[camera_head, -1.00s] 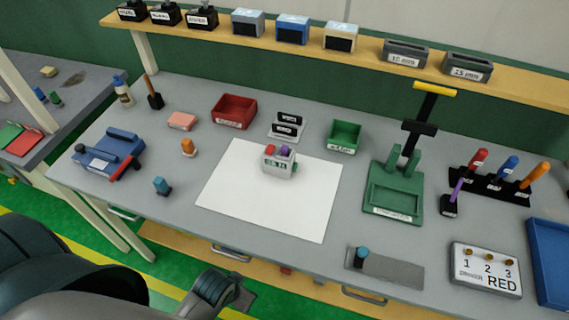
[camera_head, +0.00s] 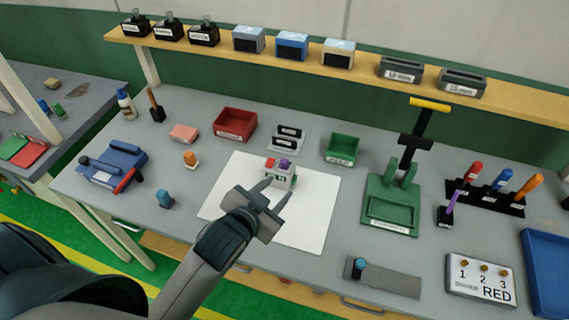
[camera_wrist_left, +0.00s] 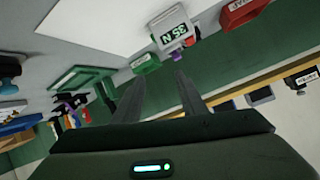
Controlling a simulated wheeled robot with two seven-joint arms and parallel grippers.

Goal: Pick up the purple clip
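The purple clip (camera_head: 285,162) sits on top of a small light-grey box with a number display (camera_head: 281,176), beside a red piece (camera_head: 270,163). The box stands on a white sheet (camera_head: 318,205). My left gripper (camera_head: 277,190) is in front of the box, its two fingers spread apart with nothing between them. The fingers partly cover the box front. In the left wrist view the open fingers (camera_wrist_left: 160,88) point toward the display box (camera_wrist_left: 174,36), and a small purple spot (camera_wrist_left: 168,57) shows at its edge. My right gripper is not in view.
A red bin (camera_head: 235,124) and a green bin (camera_head: 342,149) stand behind the sheet, with a small black-labelled rack (camera_head: 286,139) between them. A green press (camera_head: 391,205) stands to the right. A blue tool (camera_head: 112,167) and an orange piece (camera_head: 190,159) are to the left.

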